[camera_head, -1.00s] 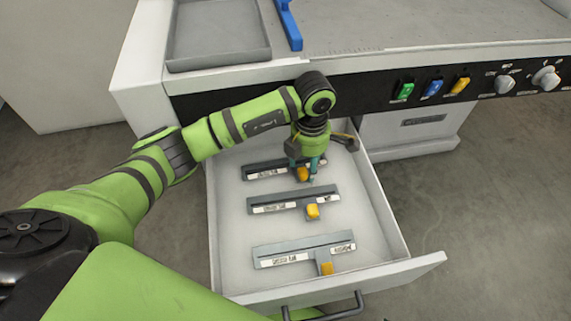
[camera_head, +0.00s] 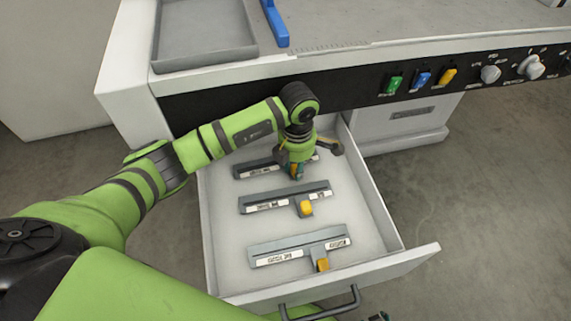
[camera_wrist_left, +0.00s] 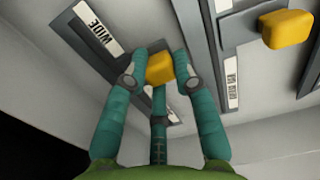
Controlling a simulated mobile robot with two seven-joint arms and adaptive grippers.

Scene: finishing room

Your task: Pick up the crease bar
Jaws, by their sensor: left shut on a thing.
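Three dark grey bars with white labels and yellow grips lie in the open drawer: a rear bar (camera_head: 252,170), a middle bar (camera_head: 287,197) and a front bar (camera_head: 300,246). The head-view labels are too small to read surely, so I cannot tell which is the crease bar. My left gripper (camera_head: 296,172) is down at the rear bar, shut on its yellow grip (camera_wrist_left: 160,67). In the left wrist view its teal fingers surround that grip, and this bar's label reads "WIDE". Part of the rear bar is hidden by the gripper. A small dark-teal tip, perhaps my right gripper (camera_head: 378,316), shows at the bottom edge.
The drawer (camera_head: 390,262) has raised walls and a front handle (camera_head: 325,308). Above it is a control panel with switches and knobs (camera_head: 491,74). A grey tray (camera_head: 205,62) and a blue tool (camera_head: 275,25) lie on the worktop.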

